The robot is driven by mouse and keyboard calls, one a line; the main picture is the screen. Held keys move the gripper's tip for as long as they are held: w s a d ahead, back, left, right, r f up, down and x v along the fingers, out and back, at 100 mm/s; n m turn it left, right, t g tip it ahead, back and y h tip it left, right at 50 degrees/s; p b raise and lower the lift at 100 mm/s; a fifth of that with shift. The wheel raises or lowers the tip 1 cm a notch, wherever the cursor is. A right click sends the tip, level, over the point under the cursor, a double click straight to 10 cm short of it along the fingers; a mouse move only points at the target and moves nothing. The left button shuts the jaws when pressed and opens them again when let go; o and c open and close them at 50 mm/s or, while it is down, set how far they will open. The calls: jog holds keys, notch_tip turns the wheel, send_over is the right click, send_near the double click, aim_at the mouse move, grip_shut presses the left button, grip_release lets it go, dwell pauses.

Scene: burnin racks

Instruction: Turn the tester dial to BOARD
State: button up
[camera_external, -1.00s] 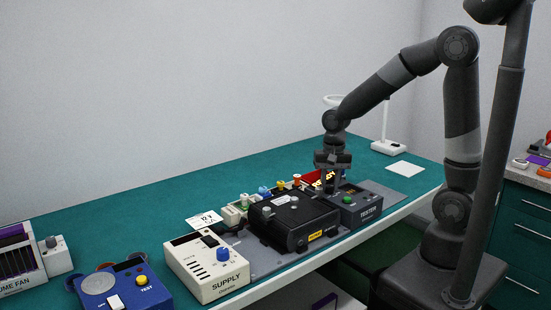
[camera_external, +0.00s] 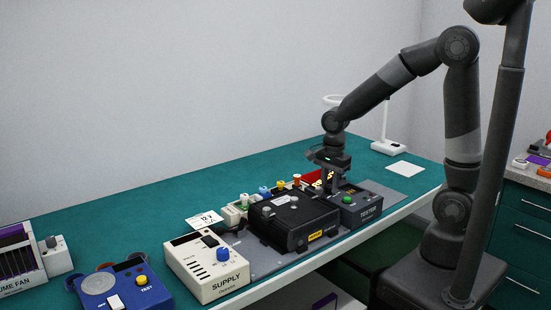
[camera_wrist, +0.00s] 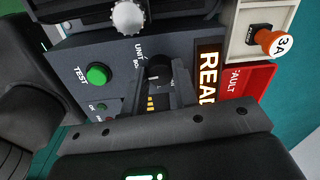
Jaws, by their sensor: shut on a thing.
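The dark grey tester (camera_external: 368,212) stands on the bench near my arm, with a green TEST button (camera_external: 347,199). In the wrist view the tester face (camera_wrist: 72,48) fills much of the picture, and its TEST button (camera_wrist: 97,75) is at the left. My gripper (camera_external: 333,189) is down at the tester's far left part. In the wrist view my gripper (camera_wrist: 161,82) is shut on the dark dial (camera_wrist: 160,67), one finger on each side. The words UNIT and part of BO show left of the dial. The fingers hide much of the dial, so its setting is unclear.
A black unit (camera_external: 290,217) sits directly left of the tester. A red panel (camera_wrist: 246,90) and an orange knob marked 3A (camera_wrist: 272,41) lie to the right in the wrist view. A cream SUPPLY box (camera_external: 205,268) stands farther left.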

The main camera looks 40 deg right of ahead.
jog(key=shift+m, duration=0.4)
jog(key=o, duration=1)
notch_tip(320, 180, up, 11)
jog(key=shift+s, duration=0.25)
jog(key=shift+f, duration=0.1)
jog(key=s+d+r+n+t, duration=0.2)
jog(key=s+d+n, duration=0.4)
jog(key=d+n, duration=0.1)
jog(key=s+d+r+n+t, duration=0.2)
jog(key=s+d+n, duration=0.3)
jog(key=n, duration=0.5)
jog(key=shift+s+d+r+t, duration=0.2)
jog(key=shift+s+d+t, duration=0.25)
jog(key=shift+d, duration=0.45)
